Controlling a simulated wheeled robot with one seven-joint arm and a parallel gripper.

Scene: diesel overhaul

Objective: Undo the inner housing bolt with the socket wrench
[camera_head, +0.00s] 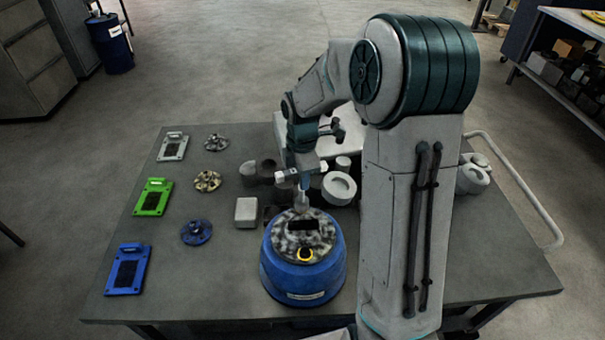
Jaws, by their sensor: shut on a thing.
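A round blue housing (273,270) stands on the table, with a mottled grey top that has a dark rectangular opening. A small yellow-rimmed round part (306,255) sits at the near side of that top. My gripper (302,182) is above the far edge of the housing, pointing down. It is shut on a grey upright tool, seemingly the socket wrench (302,201), whose lower end reaches the far part of the housing top. I cannot tell whether it touches. The inner housing bolt cannot be made out.
Grey, green (153,198) and blue plates and several round flanges (197,232) lie on the table's left side. A pale block (246,212) and grey cylindrical parts (339,188) stand close around the gripper.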

